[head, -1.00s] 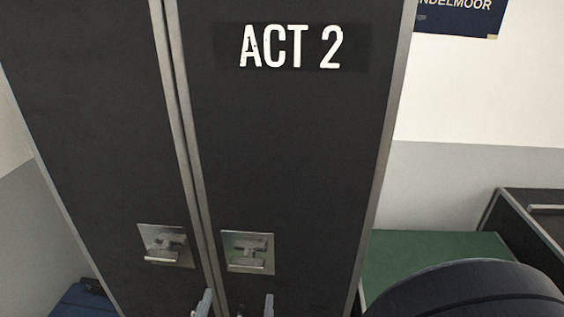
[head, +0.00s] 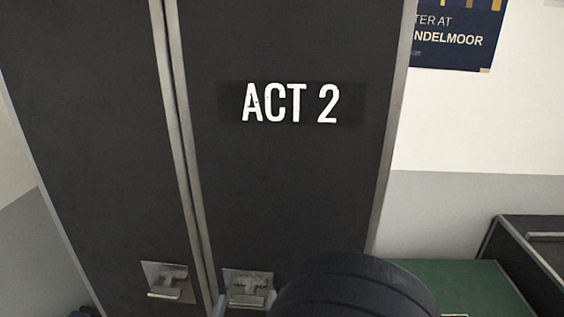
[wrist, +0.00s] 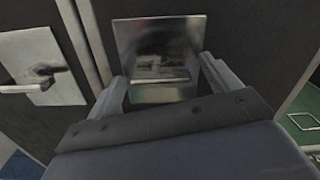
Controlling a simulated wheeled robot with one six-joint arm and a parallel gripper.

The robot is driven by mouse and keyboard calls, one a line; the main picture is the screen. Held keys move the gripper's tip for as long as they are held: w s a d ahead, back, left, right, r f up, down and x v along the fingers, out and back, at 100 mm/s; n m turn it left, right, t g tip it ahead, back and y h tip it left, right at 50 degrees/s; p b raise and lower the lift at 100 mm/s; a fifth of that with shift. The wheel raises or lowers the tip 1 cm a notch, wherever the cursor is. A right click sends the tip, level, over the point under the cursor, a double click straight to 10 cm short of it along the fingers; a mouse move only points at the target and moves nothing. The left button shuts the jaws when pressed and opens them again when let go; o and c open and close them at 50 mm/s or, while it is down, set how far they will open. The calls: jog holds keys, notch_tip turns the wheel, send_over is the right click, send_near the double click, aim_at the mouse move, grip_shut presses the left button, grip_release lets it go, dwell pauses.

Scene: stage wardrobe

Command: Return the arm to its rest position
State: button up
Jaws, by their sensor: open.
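Beyond the fingers is a metal latch plate (wrist: 158,40) on the dark case door. In the head view a rounded dark part of my arm (head: 352,285) rises at the bottom, just right of the right-hand latch (head: 248,286) and partly in front of it.
A tall black case (head: 290,190) marked ACT 2 fills the middle, its doors closed along a metal-edged seam. A left latch (head: 168,281) sits across the seam. A green surface (head: 462,285) and a dark case (head: 535,250) stand at lower right. A poster (head: 455,40) hangs behind.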

jog(key=s+a+f+m+b, duration=0.2)
jog(key=s+b, duration=0.3)
jog(key=s, duration=0.6)
jog(key=shift+a+b, duration=0.15)
jog(key=shift+b, duration=0.2)
dwell(0.5)
